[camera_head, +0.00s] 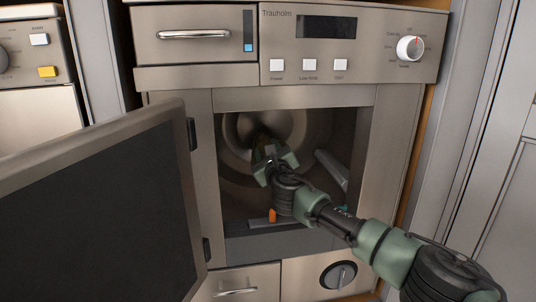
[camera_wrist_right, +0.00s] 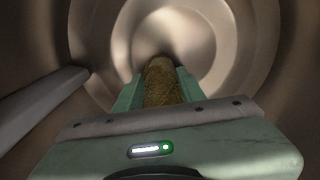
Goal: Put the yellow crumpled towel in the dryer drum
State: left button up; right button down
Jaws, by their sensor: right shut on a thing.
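The dryer drum (camera_head: 318,134) is open, and its metal inner wall fills the right wrist view (camera_wrist_right: 240,60). My right arm reaches through the opening, and my right gripper (camera_head: 265,158) is inside the drum. In the right wrist view my right gripper (camera_wrist_right: 158,88) is shut on the yellow towel (camera_wrist_right: 160,80), which shows as a dull yellow-brown bundle between the green fingers. The drum's back wall lies beyond it. In the head view the towel is mostly hidden by the gripper and shadow. My left gripper is not in view.
The dryer door (camera_head: 90,210) stands open to the left. A pale drum paddle (camera_head: 332,170) sticks out at the right inside, and shows at the left in the right wrist view (camera_wrist_right: 42,95). An orange tab (camera_head: 272,215) is at the opening's lower edge.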

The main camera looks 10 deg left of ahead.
jog(key=shift+f+b, duration=1.8)
jog(key=shift+f, duration=1.05)
jog(key=c, duration=1.3)
grip_release()
jog(key=shift+f, duration=0.1)
jog(key=o, duration=0.5)
jog(key=shift+o, duration=0.2)
notch_tip(320, 180, up, 6)
jog(key=p, duration=0.4)
jog(key=shift+r, duration=0.25)
jog(key=p+v, duration=0.1)
jog(key=v, duration=2.9)
jog(key=shift+s+f, duration=0.2)
jog(key=shift+s, duration=0.05)
jog(key=shift+f, duration=0.1)
